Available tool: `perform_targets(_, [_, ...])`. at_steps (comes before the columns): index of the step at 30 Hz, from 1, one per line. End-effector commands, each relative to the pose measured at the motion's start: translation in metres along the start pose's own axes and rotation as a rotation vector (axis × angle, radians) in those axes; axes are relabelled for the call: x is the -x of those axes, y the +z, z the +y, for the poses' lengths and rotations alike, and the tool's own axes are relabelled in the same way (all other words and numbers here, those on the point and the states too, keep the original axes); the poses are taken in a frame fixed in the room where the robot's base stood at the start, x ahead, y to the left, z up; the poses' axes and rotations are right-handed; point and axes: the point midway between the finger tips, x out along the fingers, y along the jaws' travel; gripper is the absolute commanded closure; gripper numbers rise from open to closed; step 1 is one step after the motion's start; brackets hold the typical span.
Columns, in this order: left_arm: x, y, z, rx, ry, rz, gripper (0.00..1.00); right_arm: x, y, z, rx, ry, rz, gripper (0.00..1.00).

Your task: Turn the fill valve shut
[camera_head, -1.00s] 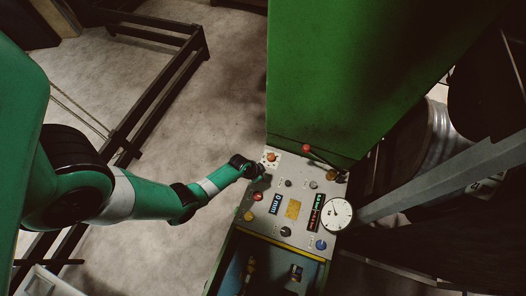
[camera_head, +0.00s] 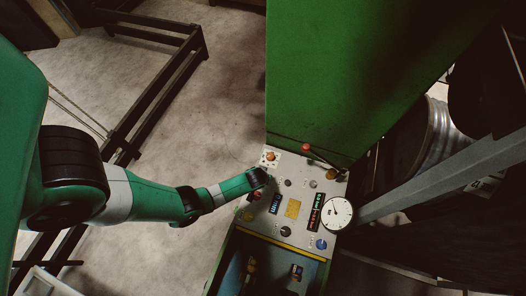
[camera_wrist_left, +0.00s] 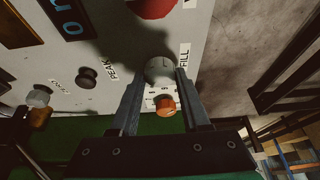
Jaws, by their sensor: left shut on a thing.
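The fill valve is a round grey knob (camera_wrist_left: 160,70) beside the printed label FILL in the left wrist view. The two fingers of my left gripper (camera_wrist_left: 161,76) stand on either side of it and are shut on it. In the head view my left gripper (camera_head: 266,178) is at the upper left edge of the control panel (camera_head: 309,187), and the hand hides the knob there. How far the knob is turned cannot be told. My right gripper is in neither view.
An orange-red knob (camera_head: 270,156) on a white plate sits just beyond the gripper. A red-ball lever (camera_head: 306,147), a dial gauge (camera_head: 337,214) and several small knobs are on the panel. A tall green housing (camera_head: 370,70) rises behind.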

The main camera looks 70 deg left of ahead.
Motion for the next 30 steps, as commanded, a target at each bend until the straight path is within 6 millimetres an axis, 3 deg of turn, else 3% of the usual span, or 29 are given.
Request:
perform_targets(18, [-0.001, -0.001, 0.004, 0.514, -0.214, -0.002, 1.00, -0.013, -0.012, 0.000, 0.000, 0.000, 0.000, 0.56])
perform_targets(30, [-0.002, -0.001, 0.004, 0.697, -0.287, -0.003, 1.00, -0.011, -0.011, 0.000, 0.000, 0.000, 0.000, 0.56])
